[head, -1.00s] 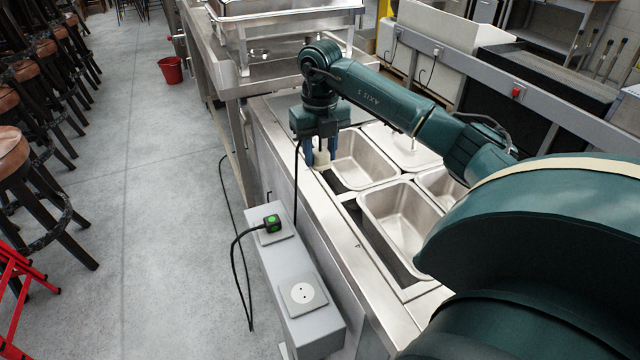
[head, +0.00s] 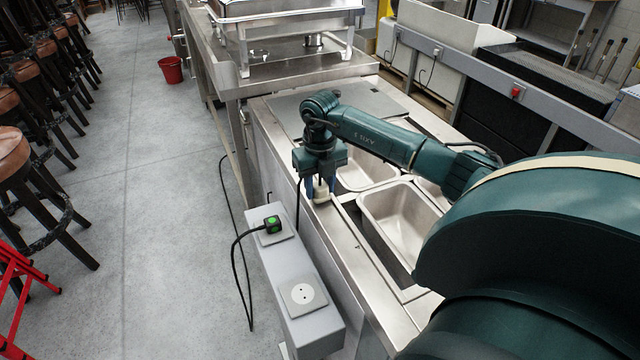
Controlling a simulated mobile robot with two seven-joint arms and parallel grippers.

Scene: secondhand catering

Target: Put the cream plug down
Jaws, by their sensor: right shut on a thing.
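My right gripper (head: 320,190) points down over the left rim of the steel counter with the sink basins. It is shut on the cream plug (head: 321,196), which shows as a small pale shape between the blue fingertips. The plug is at or just above the steel rim; I cannot tell if it touches. A black cable (head: 297,190) hangs beside the gripper at the counter's edge. My left gripper is not in view.
A grey socket box (head: 277,262) stands along the counter's left side, with a black and green plug (head: 272,224) in its far socket and an empty near socket (head: 302,296). Steel basins (head: 400,217) lie to the right. A chafing dish (head: 285,22) stands behind.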

